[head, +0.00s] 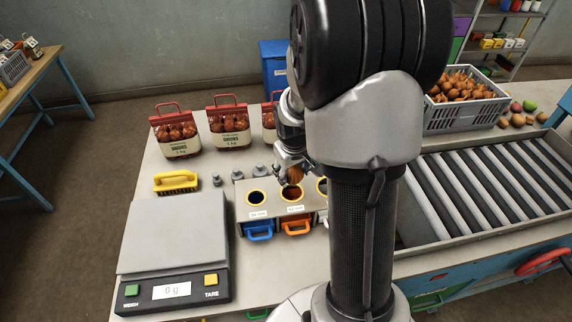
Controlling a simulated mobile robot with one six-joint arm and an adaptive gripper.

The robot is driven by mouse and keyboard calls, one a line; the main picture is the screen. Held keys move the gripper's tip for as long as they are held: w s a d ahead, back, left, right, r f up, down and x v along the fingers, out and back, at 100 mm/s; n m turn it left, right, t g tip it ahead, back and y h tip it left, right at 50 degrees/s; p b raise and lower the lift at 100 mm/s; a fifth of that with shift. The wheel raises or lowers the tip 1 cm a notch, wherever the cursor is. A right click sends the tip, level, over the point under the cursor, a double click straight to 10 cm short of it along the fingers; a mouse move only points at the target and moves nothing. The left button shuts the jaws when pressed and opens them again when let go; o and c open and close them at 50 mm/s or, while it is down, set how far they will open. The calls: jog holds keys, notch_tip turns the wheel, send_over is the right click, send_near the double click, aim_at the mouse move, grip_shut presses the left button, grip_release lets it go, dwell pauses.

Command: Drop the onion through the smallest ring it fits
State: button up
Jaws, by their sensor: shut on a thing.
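My gripper (291,178) is shut on a brown onion (295,174) and holds it above the ring box, close over the middle ring. The left ring (256,197) looks smaller than the middle ring (292,194). A third ring (322,186) is partly hidden behind my arm, so its full size does not show. Small white labels sit in front of the rings, too small to read surely. A blue drawer (260,231) is under the left ring and an orange one (297,225) under the middle ring.
A scale (173,245) reading 0 g stands at the front left. A yellow brush (176,182) and small grey weights (238,178) lie behind it. Onion sacks (178,135) stand at the back. A grey crate of onions (466,115) and a roller conveyor (490,185) are right.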

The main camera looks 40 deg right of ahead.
aim_at(293, 175)
jog(key=shift+f+b, duration=2.3)
jog(key=shift+f, duration=0.75)
jog(key=o, duration=1.3)
jog(key=v, duration=1.2)
jog(key=shift+a, duration=0.1)
